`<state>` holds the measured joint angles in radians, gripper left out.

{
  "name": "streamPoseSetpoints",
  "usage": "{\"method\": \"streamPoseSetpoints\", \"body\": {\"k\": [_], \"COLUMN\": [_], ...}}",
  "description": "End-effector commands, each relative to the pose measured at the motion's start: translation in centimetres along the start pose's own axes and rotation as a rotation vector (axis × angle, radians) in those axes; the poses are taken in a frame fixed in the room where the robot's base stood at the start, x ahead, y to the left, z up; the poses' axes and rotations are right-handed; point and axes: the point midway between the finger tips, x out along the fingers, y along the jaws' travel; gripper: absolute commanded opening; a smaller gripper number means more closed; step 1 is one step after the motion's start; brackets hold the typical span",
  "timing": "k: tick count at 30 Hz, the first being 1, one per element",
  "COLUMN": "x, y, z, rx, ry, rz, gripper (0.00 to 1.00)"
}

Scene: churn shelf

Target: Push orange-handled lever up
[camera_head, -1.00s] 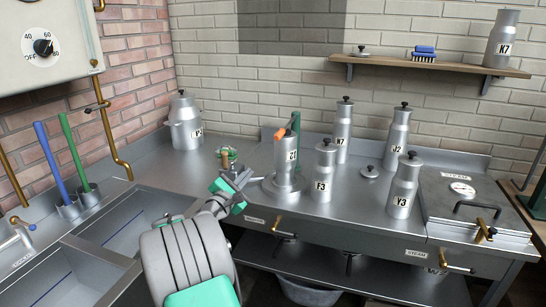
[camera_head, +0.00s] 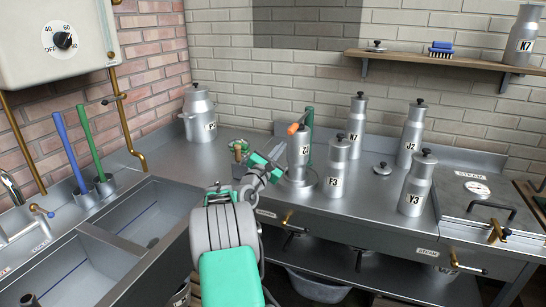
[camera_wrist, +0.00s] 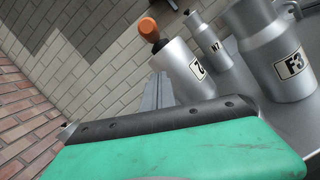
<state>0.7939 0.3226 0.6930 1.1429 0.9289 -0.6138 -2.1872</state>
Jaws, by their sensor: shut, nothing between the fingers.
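The orange-handled lever (camera_head: 293,129) stands at the upper left of a metal cylinder labelled like Z7 (camera_head: 298,158), which rests on a round base on the steel counter. In the wrist view its orange knob (camera_wrist: 149,29) is at top centre, above the metal cylinder (camera_wrist: 184,72). My gripper (camera_head: 277,170) is just left of the cylinder and lower than the orange handle. In the wrist view its narrow fingers (camera_wrist: 157,90) are together and empty, below the knob. I cannot tell whether they touch the cylinder.
Canister F3 (camera_head: 337,166) stands close to the right of the cylinder. Canisters N7 (camera_head: 356,126), J2 (camera_head: 411,133) and Y3 (camera_head: 417,184) stand farther right. A green post (camera_head: 309,128) rises behind. Sinks lie left.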

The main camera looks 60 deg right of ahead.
Motion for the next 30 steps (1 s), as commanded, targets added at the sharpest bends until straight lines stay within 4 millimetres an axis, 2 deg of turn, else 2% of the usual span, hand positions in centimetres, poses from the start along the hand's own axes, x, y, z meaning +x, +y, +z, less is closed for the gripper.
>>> {"method": "streamPoseSetpoints", "body": {"k": [1, 3, 7, 20, 30], "x": [0.9, 1.1, 1.4, 1.4, 1.9], "y": [0.0, 0.1, 0.0, 0.0, 0.3], "z": [0.4, 2.1, 3.5, 3.9, 5.5], "rx": [0.001, 0.002, 0.0, 0.0, -0.007], "ry": [-0.002, -0.004, -0.001, 0.001, 0.04], "rz": [-0.001, 0.0, 0.0, 0.0, -0.027], "gripper": [0.0, 0.0, 0.0, 0.0, 0.0]}}
